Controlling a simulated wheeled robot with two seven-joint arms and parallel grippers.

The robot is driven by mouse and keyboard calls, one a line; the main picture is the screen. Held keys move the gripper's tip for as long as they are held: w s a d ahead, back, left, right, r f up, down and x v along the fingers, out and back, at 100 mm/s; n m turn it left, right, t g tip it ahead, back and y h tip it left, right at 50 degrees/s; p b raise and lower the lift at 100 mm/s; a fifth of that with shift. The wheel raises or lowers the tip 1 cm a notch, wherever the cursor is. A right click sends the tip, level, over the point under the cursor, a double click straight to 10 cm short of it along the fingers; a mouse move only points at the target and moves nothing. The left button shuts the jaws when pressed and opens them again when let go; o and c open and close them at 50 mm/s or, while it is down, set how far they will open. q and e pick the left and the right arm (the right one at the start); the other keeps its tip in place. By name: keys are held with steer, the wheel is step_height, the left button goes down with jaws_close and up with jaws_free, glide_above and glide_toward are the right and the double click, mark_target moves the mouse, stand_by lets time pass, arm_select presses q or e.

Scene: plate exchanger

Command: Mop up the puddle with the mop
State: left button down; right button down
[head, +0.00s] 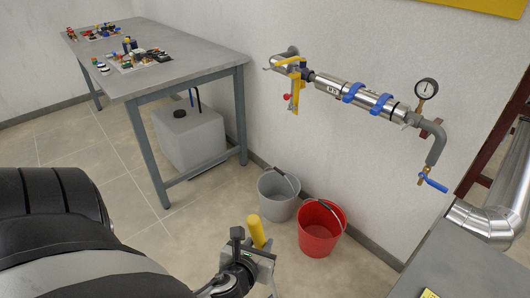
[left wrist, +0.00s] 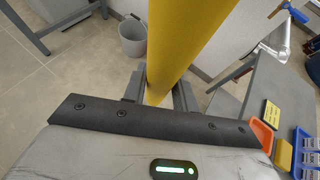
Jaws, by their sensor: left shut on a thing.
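My left gripper (head: 250,258) is shut on the yellow mop handle (head: 257,232), whose rounded end sticks up above the fingers in the head view. In the left wrist view the yellow handle (left wrist: 182,40) runs up between the two dark fingers of the left gripper (left wrist: 160,92). The mop head does not show in either view. I see no clear puddle on the tiled floor in these frames. My right gripper is not in view.
A grey bucket (head: 279,196) and a red bucket (head: 321,228) stand by the wall, beyond the gripper. A grey workbench (head: 185,58) with a white canister (head: 190,135) under it stands at left. Pipes with a gauge (head: 426,88) are on the wall. Another grey tabletop (head: 455,265) is at lower right.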

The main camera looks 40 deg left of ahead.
arm_select(q)
step_height(320, 180, up, 6)
steer(key=s, duration=0.3)
steer(key=shift+a+f, duration=0.15)
steer(key=shift+f, duration=0.1)
stand_by(0.7)
steer(key=shift+w, duration=0.15)
stand_by(1.0)
